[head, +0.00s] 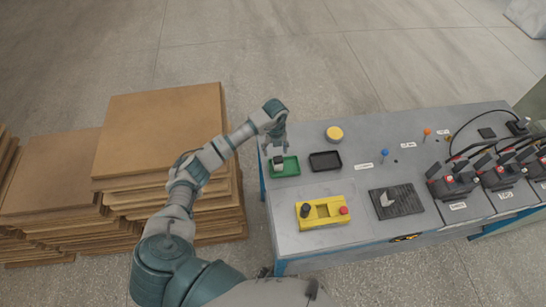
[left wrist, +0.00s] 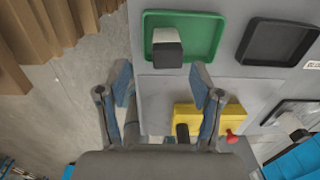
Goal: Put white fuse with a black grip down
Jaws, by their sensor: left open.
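The white fuse with a black grip (left wrist: 167,48) is in the green tray (left wrist: 205,35) in the left wrist view, near the tray's left side. In the head view the fuse (head: 278,160) shows just below my left gripper (head: 276,146), over the left part of the green tray (head: 290,170). In the left wrist view my left gripper (left wrist: 165,88) has its fingers spread wide, with nothing between the tips. The fuse is apart from the fingers, farther up the picture. My right gripper is in neither view.
A black tray (head: 325,167) sits right of the green one. A yellow box (head: 323,222) with a black knob and red button stands nearer. A white piece (head: 387,199) lies on a dark ribbed mat (head: 408,201). Stacked boards (head: 160,125) stand left of the table.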

